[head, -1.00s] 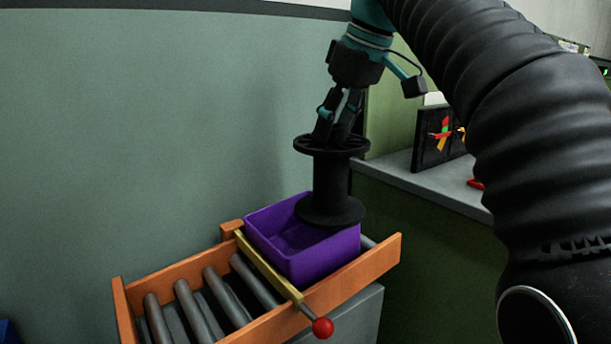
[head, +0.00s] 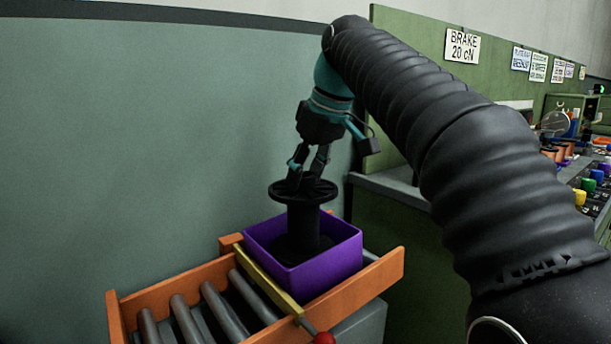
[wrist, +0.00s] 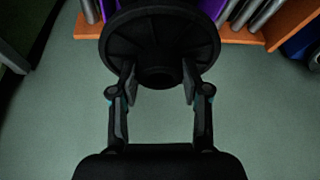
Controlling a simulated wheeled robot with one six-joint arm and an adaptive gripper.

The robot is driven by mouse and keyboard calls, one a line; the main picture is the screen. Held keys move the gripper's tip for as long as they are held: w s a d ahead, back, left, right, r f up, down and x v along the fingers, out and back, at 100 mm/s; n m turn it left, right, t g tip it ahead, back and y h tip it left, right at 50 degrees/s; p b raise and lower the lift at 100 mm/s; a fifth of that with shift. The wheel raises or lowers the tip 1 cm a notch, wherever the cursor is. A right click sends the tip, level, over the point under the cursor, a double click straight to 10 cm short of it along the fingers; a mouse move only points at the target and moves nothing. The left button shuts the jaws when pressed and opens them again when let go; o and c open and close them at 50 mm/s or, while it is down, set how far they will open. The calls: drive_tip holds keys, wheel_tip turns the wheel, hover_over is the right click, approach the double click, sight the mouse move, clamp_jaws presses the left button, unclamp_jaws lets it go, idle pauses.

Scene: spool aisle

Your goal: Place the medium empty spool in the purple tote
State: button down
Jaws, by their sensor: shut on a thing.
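The black empty spool (head: 303,222) stands roughly upright with its lower flange down inside the purple tote (head: 337,263). Its upper flange is above the tote's rim. My gripper (head: 309,181) is over the spool's top and shut on it. In the wrist view the spool (wrist: 160,42) shows between the two fingers of my gripper (wrist: 160,88). The tote shows only in part there, behind the spool (wrist: 203,42). Whether the spool's lower flange touches the tote floor is hidden by the tote's front wall.
The tote sits on an orange-framed roller conveyor (head: 167,289), against a yellow bar (head: 268,280) with a red knob (head: 324,338). A grey-green wall (head: 130,130) stands close behind. A green bench (head: 400,240) with signs and coloured parts is at the right.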

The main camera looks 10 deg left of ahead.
drive_tip(key=shift+f+b, duration=0.35)
drive_tip(key=shift+f, duration=0.25)
drive_tip(key=c, duration=0.5)
unclamp_jaws()
drive_tip(key=shift+c, duration=0.2)
drive_tip(key=shift+r, duration=0.1)
drive_tip(key=shift+r, duration=0.25)
drive_tip(key=p+v, duration=0.4)
drive_tip(key=v, duration=0.8)
drive_tip(key=shift+r, duration=0.25)
